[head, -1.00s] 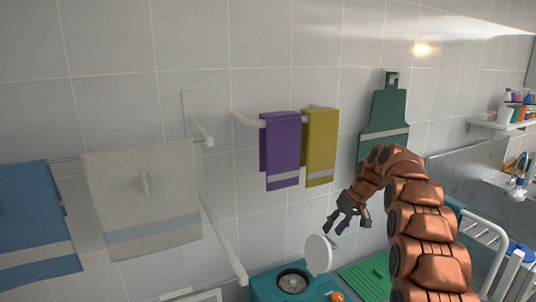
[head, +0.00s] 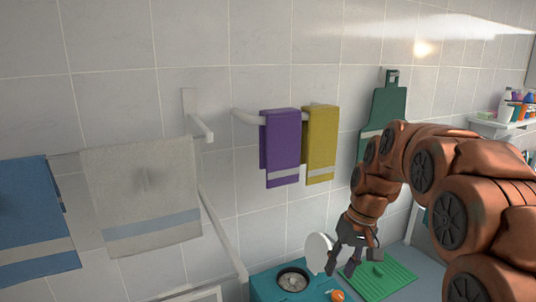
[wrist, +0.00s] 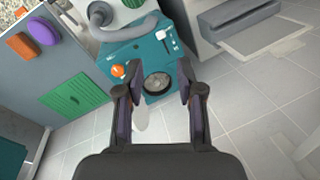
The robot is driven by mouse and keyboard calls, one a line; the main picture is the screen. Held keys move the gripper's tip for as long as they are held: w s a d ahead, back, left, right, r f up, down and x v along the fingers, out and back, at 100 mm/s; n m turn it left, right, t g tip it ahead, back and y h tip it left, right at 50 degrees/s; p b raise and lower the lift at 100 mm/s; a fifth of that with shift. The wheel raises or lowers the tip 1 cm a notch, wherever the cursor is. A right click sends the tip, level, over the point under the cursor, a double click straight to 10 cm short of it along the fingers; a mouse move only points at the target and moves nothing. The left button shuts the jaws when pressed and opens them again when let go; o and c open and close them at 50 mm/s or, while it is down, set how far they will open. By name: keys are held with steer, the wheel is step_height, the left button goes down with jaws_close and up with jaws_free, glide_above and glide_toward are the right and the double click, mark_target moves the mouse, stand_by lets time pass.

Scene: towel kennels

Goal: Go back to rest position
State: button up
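My gripper (head: 342,266) is at the lower right of the head view, pointing down in front of a white round disc (head: 318,252). In the wrist view my gripper (wrist: 160,80) has its two dark fingers apart with nothing between them. Beyond the fingertips is a teal box (wrist: 121,65) with a round dark opening and an orange knob. The same teal box shows at the bottom of the head view (head: 262,287). My brown arm fills the right side of the head view and hides part of the wall and sink area.
A purple towel (head: 281,140) and a yellow towel (head: 320,140) hang on a wall rail. A white towel (head: 140,190) and a blue towel (head: 30,215) hang at left. A green ridged mat (head: 385,280) lies right of the box.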

steer(key=s+d+f+h, duration=0.1)
steer(key=s+f, duration=0.2)
steer(key=s, duration=1.2)
steer(key=s+f+g+h, duration=0.1)
steer(key=s+f, duration=0.2)
steer(key=s, duration=1.2)
steer(key=shift+s+d+f+m+h+b, duration=0.3)
steer(key=shift+s+d+f+m+b, duration=0.05)
steer(key=shift+m+b, duration=0.05)
steer(key=shift+a, duration=0.1)
